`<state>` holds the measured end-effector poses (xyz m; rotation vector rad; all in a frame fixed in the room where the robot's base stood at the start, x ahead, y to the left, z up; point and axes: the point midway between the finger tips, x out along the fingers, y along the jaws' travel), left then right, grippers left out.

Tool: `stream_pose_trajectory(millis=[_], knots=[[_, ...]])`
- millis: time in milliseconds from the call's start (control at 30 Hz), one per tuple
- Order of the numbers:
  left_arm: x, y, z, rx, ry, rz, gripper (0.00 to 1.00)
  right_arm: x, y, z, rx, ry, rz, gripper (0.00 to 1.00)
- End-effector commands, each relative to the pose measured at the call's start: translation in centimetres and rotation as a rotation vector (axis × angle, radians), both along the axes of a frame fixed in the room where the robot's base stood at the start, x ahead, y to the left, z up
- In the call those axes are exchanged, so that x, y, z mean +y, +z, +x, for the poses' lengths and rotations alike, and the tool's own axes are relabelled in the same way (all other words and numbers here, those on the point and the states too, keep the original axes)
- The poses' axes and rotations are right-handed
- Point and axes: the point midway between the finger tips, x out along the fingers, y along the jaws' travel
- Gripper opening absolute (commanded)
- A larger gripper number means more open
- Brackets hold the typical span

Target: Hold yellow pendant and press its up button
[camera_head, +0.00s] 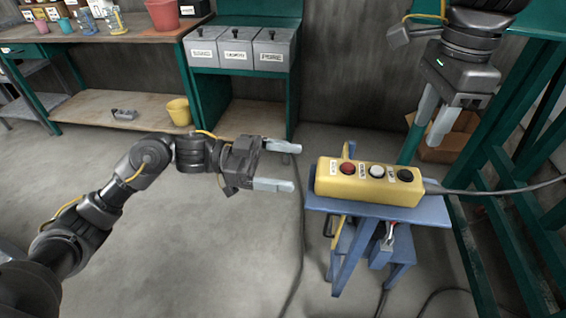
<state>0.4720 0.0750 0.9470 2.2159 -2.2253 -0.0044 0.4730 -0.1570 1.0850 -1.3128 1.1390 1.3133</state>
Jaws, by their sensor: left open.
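The yellow pendant (340,188) lies on a small blue stand (432,211). Its top face has a red button (347,168), a white button (376,171) and a black button (405,175), each with a small label that is too small to read surely. A dark cable leaves its right end. My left gripper (283,166) is open and empty, its fingers pointing right toward the pendant's left end, with a gap between them. My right gripper (432,122) hangs above and behind the pendant's right end, fingers pointing down. They look apart, with nothing between them.
A wooden workbench (130,35) with cups stands at the back left, with a yellow bucket (179,111) on its lower shelf. Grey labelled bins (240,48) stand beside it. Green frame posts rise at the right, near a cardboard box (445,140). Cables cross the floor.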

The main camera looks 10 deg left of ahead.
Motion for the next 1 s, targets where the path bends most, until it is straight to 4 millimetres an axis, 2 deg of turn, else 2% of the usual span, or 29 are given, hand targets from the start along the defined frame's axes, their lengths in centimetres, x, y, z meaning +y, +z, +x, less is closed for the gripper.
stream_pose_trajectory(millis=[233,500,700,1000], knots=[[-1.8,0.1,0.1,-0.002,0.001,-0.003,0.85,0.0,0.0,0.0,0.0,0.0,0.0,0.36],[-6.7,0.1,0.0,-0.002,0.0,-0.004,0.85,0.0,0.0,0.0,0.0,0.0,0.0,0.36],[-9.5,0.1,0.1,-0.002,0.002,-0.003,0.85,0.0,0.0,0.0,0.0,0.0,0.0,0.36],[-10.8,0.0,0.1,-0.003,0.004,-0.001,0.85,0.0,0.0,0.0,0.0,0.0,0.0,0.36]])
